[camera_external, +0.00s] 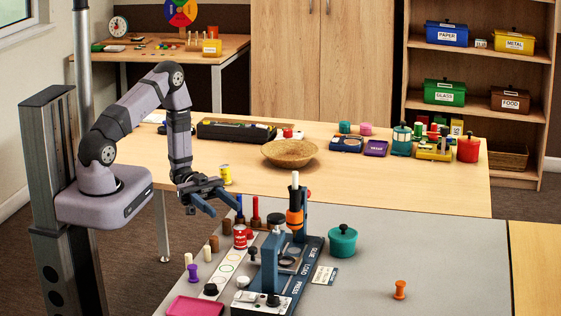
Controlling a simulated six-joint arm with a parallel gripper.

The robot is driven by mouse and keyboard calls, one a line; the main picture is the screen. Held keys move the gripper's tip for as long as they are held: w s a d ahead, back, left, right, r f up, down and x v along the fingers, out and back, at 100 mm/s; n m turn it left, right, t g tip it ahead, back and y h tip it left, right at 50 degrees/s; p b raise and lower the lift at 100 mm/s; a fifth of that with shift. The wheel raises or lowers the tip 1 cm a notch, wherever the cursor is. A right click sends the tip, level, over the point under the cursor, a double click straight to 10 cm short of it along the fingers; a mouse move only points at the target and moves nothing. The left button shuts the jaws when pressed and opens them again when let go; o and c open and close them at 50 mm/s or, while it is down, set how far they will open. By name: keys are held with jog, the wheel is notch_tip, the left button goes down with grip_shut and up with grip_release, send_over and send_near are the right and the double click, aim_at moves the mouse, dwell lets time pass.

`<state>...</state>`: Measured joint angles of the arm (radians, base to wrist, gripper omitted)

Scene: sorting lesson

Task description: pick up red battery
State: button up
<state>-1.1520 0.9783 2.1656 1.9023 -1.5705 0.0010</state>
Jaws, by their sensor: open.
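My gripper (225,211) is open and empty, above the left part of the grey table, with its fingers pointing down to the right. A slim red upright cylinder (255,208) stands just right of the fingertips, with a similar blue one (239,208) beside it. A red can-like cylinder with a pale label (240,236) stands below the fingertips in the picture. I cannot tell for sure which red cylinder is the battery. Neither is visibly gripped.
A dark press-like fixture (272,262) with an orange-collared post (294,219) stands right of the red can. A teal pot (342,241), pink tray (194,306) and orange spool (399,290) are also on the table. The table's right side is mostly clear.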

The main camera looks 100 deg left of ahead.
aim_at(240, 236)
jog(key=shift+f, duration=1.2)
jog(key=shift+p+x, duration=0.9)
jog(key=shift+x, duration=2.8)
jog(key=shift+r, duration=0.1)
jog(key=shift+c, duration=0.5)
grip_shut()
